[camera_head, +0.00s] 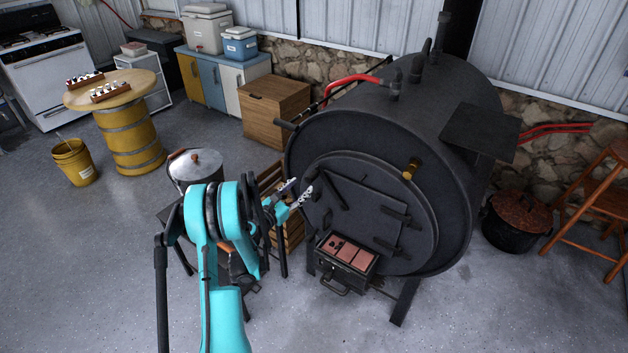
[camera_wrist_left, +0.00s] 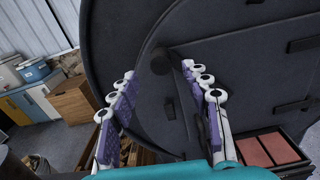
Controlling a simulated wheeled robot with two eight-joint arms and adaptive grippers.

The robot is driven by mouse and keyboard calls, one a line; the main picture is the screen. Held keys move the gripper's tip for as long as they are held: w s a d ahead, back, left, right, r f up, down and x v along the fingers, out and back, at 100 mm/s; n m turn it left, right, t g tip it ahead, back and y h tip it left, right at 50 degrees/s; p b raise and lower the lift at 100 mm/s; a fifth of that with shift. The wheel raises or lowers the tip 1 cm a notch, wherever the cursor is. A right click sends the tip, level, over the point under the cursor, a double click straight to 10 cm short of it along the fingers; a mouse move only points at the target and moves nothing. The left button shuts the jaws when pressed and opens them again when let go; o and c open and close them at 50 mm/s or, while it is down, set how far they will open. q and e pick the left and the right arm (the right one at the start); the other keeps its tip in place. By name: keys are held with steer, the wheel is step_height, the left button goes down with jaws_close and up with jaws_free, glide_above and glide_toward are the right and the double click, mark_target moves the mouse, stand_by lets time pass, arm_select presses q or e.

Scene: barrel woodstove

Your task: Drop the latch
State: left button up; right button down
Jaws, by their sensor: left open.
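The black barrel woodstove (camera_head: 400,120) has a closed-looking square door (camera_head: 365,215) with hinges on its right side. A dark latch bar (camera_head: 334,190) sits at the door's upper left and slants down to the right. My left gripper (camera_head: 298,193) is open just left of the latch, in front of the stove face. In the left wrist view, the two purple-and-white fingers of the gripper (camera_wrist_left: 158,72) are spread apart, with the dark round end of the latch (camera_wrist_left: 160,63) showing between their tips. Contact cannot be told. My right gripper is not in view.
An open ash drawer (camera_head: 345,262) with reddish blocks sticks out below the door. A rusty-lidded pot (camera_head: 517,218) and stool (camera_head: 598,195) stand right. The front floor is clear.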

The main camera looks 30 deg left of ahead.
mark_target(308, 181)
arm_select(q)
steer(key=w, duration=0.1)
steer(key=w+b, duration=0.1)
steer(key=w, duration=0.3)
steer(key=shift+w+d+f, duration=0.1)
steer(key=shift+w+d, duration=0.15)
steer(key=shift+w+b, duration=0.35)
steer(key=shift+w, duration=0.35)
jaws_close()
